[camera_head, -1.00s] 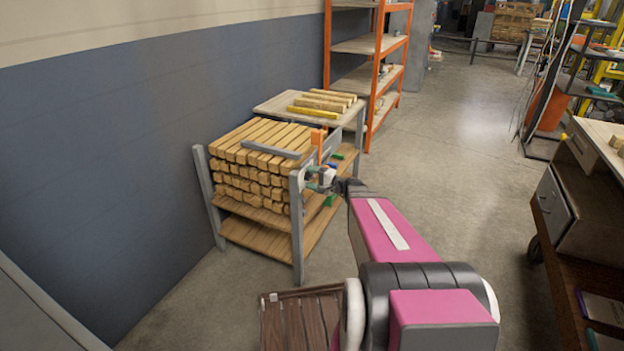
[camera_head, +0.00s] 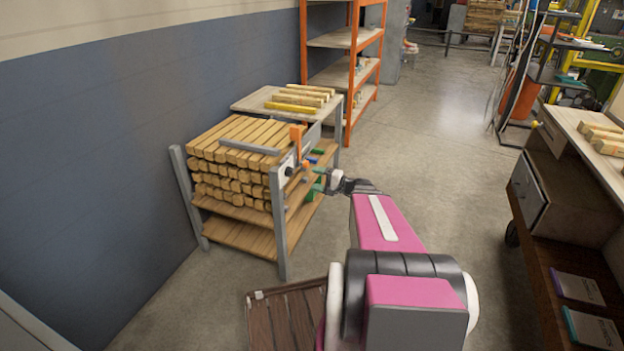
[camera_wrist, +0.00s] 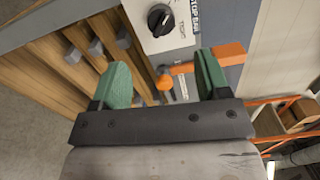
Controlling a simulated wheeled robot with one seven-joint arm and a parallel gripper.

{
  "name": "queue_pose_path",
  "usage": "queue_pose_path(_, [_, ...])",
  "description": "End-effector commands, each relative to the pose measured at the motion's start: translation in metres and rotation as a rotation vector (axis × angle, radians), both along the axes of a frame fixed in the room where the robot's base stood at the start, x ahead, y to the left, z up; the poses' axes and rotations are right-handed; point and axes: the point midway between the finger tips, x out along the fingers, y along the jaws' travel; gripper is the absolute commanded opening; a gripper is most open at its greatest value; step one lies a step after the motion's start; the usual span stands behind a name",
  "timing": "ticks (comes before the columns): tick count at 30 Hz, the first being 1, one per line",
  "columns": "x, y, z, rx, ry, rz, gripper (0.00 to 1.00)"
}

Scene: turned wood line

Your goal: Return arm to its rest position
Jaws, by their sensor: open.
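My pink arm reaches forward from the lower right in the head view, its end beside the right side of the wooden rack. My gripper (camera_wrist: 160,82) has two green fingers spread apart with nothing held between them. It also shows small in the head view (camera_head: 314,174). Beyond the fingers in the wrist view are a grey panel with a black knob (camera_wrist: 160,20) and an orange bar with a rounded end (camera_wrist: 205,62). Whether the fingers touch the orange piece I cannot tell.
The rack (camera_head: 279,230) holds stacked turned wood (camera_head: 225,180). Behind it stands a small table (camera_head: 250,100) with wooden pieces, then an orange shelf unit (camera_head: 355,70). A workbench (camera_head: 560,150) stands at the right. The floor (camera_head: 440,140) between is clear.

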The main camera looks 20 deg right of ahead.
Motion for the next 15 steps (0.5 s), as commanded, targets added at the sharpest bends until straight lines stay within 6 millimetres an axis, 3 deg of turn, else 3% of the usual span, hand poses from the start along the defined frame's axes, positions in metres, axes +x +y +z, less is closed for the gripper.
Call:
queue_pose_path(10, [-0.001,0.001,0.000,-0.005,0.003,0.004,0.69])
queue_pose_path(15, [-0.011,0.022,-0.008,-0.087,0.044,0.064,0.69])
